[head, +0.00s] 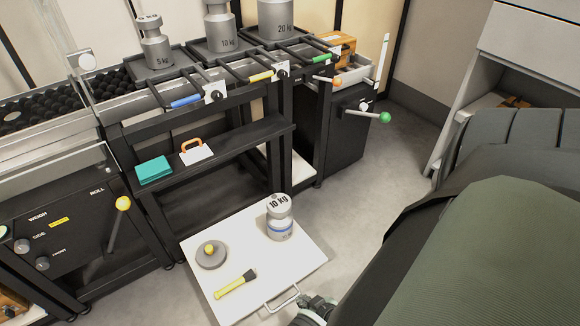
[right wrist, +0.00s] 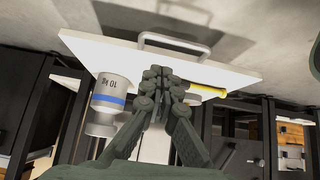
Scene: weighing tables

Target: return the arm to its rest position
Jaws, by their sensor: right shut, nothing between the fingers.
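My right gripper (head: 314,310) shows at the bottom of the head view, beside the handle at the near edge of a white board (head: 262,255). My green and grey arm fills the right side. In the right wrist view the gripper's dark fingers (right wrist: 166,84) are shut with nothing between them. A grey 10 kg weight (head: 279,218) with a blue band stands upright on the board, apart from the fingers; it also shows in the right wrist view (right wrist: 111,92). My left gripper is not in view.
On the board lie a grey disc (head: 211,254) with a yellow knob and a yellow-black tool (head: 235,283). Behind is a black rack (head: 215,135) bearing several large weights, with a teal box (head: 154,170) on its shelf. The grey floor (head: 350,205) between rack and arm is clear.

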